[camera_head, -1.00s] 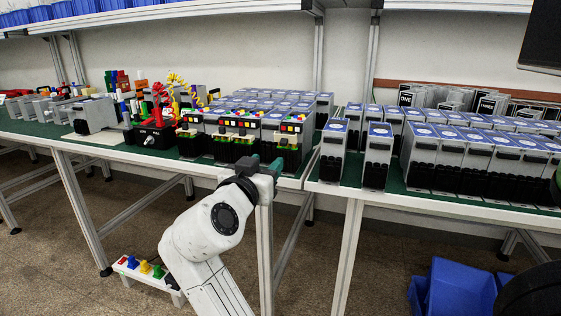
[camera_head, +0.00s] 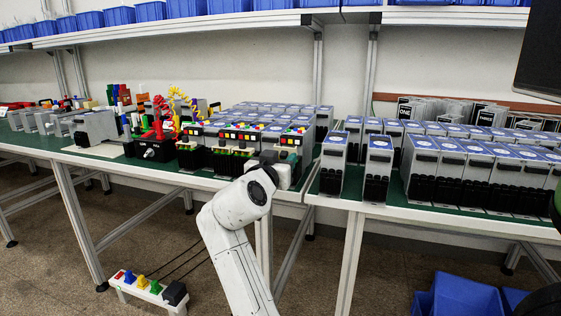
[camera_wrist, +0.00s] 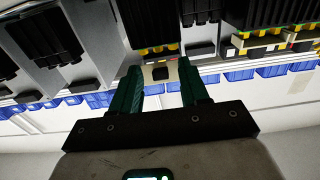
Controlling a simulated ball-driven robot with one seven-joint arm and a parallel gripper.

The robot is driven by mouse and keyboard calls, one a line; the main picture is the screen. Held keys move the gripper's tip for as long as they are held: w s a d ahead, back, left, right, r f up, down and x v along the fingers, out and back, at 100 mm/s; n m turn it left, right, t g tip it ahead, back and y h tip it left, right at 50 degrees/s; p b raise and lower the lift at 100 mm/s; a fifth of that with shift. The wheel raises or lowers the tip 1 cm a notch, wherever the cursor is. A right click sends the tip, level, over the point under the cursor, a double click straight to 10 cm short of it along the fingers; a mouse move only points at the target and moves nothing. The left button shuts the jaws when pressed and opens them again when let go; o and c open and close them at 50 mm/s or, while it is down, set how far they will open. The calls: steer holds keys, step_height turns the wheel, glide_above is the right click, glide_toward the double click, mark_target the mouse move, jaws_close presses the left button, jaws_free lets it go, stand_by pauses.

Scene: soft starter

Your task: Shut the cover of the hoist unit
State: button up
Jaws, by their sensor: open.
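In the wrist view my green-fingered gripper (camera_wrist: 160,80) is open. A beige flap (camera_wrist: 148,74) with a dark knob (camera_wrist: 160,73) shows between its fingertips, apparently the cover of that unit. I cannot tell whether the fingers touch it. The middle unit (camera_head: 239,134) has a pale flap low on its front.
Tall grey-black modules (camera_head: 333,163) stand right of the unit on the other table. A black box (camera_head: 156,150) with a red part stands to the left. A coloured switch strip (camera_head: 141,287) is on the floor. Blue bins (camera_head: 467,298) sit at lower right.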

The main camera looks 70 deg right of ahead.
jaws_close()
stand_by(0.3)
steer(key=shift+r+p, duration=0.1)
steer(key=shift+p, duration=0.25)
